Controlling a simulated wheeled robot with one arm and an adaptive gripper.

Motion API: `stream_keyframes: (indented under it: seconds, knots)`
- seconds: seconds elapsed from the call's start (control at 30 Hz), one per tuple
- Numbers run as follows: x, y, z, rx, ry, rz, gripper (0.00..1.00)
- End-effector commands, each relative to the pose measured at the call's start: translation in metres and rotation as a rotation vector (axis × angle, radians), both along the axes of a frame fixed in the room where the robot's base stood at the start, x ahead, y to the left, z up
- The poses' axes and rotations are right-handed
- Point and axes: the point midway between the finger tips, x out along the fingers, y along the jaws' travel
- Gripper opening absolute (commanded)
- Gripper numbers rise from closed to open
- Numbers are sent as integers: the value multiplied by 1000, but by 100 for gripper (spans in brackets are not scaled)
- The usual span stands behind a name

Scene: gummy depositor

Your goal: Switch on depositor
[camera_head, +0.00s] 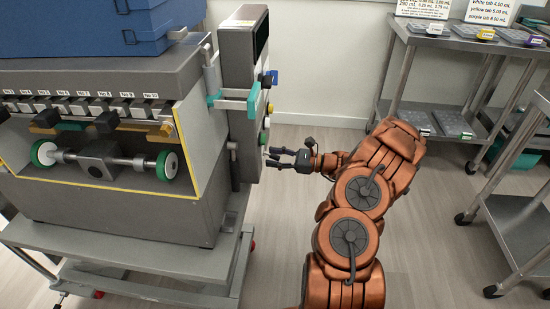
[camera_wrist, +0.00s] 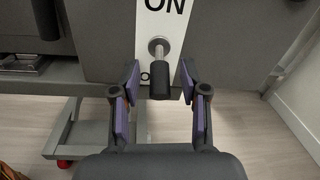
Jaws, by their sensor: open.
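The depositor (camera_head: 100,215) is a large grey machine on a wheeled cart at the left of the head view. Its control panel (camera_head: 245,110) faces right and carries several coloured buttons and knobs. In the wrist view, a white plate (camera_wrist: 168,60) is marked "ON". Below the letters a metal toggle switch (camera_wrist: 159,50) with a black tip (camera_wrist: 160,82) sticks out toward me, tip hanging low. My gripper (camera_head: 275,158) is beside the lower panel. In the wrist view my gripper (camera_wrist: 159,80) is open, its purple-padded fingers on either side of the black tip, with gaps on both sides.
A blue bin (camera_head: 90,30) sits on top of the depositor. A metal shelf (camera_head: 430,95) with trays stands at the back right, and a steel cart (camera_head: 515,210) at the right edge. Open floor (camera_head: 420,240) lies between my arm and that cart.

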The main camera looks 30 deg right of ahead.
Motion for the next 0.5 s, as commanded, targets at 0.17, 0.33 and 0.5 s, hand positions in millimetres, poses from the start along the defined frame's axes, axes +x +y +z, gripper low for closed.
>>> stream_keyframes:
  seconds: [0.17,0.33,0.5]
  knots:
    - [0,0,0,0,0,0,30]
    - [0,0,0,1,1,0,12]
    - [0,0,0,1,1,1,0]
